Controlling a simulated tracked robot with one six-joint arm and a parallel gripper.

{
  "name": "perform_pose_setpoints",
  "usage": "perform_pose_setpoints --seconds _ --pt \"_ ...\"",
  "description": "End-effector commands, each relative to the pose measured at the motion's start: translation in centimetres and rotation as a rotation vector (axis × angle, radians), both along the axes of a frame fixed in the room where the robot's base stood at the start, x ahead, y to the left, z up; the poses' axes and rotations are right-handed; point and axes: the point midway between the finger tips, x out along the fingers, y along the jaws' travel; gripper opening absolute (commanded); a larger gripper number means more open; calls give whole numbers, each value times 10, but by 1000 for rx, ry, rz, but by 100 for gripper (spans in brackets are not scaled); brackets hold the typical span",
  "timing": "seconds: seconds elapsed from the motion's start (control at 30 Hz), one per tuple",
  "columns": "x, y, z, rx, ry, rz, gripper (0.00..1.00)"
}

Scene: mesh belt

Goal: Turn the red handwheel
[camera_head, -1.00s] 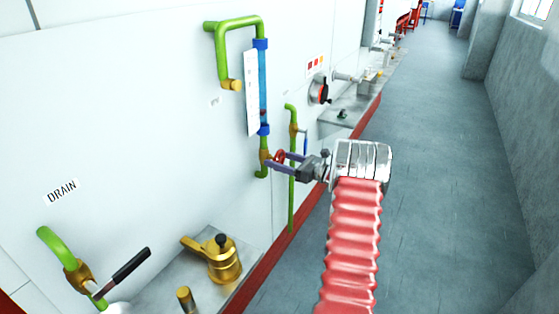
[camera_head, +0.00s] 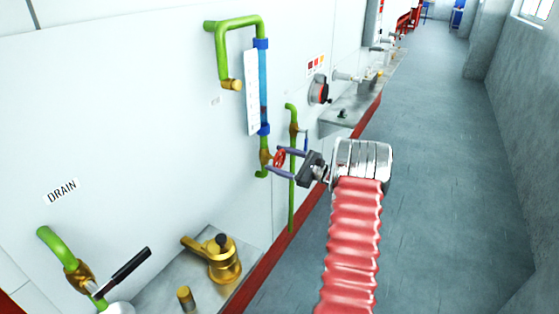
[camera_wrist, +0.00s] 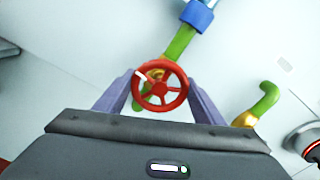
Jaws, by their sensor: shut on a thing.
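The red handwheel (camera_wrist: 160,86) sits on the brass valve of the green pipe with the blue sight tube (camera_head: 263,85). It is small in the head view (camera_head: 280,158) and round with spokes in the wrist view. A white mark shows on its upper left part. My gripper (camera_head: 280,162) reaches the wheel from the right. In the wrist view its two purple-grey fingers (camera_wrist: 160,92) stand on either side of the wheel and are shut on its rim. The valve body behind the wheel is partly hidden.
A second green pipe (camera_head: 291,190) runs down the wall close to the fingers. A black and red round dial (camera_head: 319,90) is further along. A brass fitting (camera_head: 224,262) and a black-handled drain valve (camera_head: 124,272) are at lower left. The floor (camera_head: 440,200) is clear at right.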

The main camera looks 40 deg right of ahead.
Motion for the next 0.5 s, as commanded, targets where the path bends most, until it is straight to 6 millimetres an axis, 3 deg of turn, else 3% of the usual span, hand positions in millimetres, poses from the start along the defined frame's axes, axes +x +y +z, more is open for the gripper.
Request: perform_pose_setpoints --seconds 0.5 --pt "-1 0 -2 -459 -162 -2 40"
